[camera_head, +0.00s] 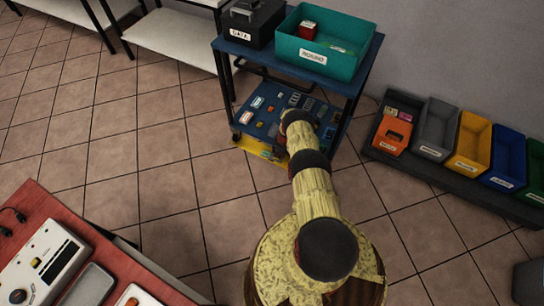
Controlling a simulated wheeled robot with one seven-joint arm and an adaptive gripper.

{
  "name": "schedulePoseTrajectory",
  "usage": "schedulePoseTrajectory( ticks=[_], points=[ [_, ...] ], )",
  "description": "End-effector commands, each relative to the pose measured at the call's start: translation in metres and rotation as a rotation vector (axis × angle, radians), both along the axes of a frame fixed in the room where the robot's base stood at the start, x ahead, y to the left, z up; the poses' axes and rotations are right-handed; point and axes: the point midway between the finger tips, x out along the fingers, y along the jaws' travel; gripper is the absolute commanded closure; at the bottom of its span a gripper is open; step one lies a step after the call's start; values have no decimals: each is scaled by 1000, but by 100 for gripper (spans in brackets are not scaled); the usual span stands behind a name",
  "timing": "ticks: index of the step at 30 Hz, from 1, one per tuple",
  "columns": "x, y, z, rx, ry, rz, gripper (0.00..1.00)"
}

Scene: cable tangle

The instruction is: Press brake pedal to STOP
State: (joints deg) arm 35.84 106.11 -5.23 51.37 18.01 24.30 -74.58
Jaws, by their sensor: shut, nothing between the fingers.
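A blue two-tier cart (230,47) stands at the top centre. Its lower shelf carries several small parts. A yellow piece (254,147) with dark marks shows low at the cart's front left edge, partly behind my arm. I cannot tell whether it is the brake pedal or a floor marking, and no STOP label is readable. My yellow and black arm reaches from the bottom centre up to the cart's front edge. My gripper is hidden by the arm, so its contact with anything cannot be seen.
A black case (252,22) and a teal bin (330,72) sit on the cart's top. Several coloured bins stand on a dark rack (420,178) at right. A red bench (42,205) with devices fills the lower left. Tiled floor (150,180) between is clear.

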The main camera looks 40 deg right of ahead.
Motion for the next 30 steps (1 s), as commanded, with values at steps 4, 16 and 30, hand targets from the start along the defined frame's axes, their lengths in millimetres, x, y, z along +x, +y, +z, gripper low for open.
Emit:
schedulePoseTrajectory(
  ticks=[4,16,30],
  points=[
    [0,0,-2,-1,0,0,100],
    [0,0,-8,0,0,-1,100],
    [0,1,-14,1,0,-1,100]
  ],
)
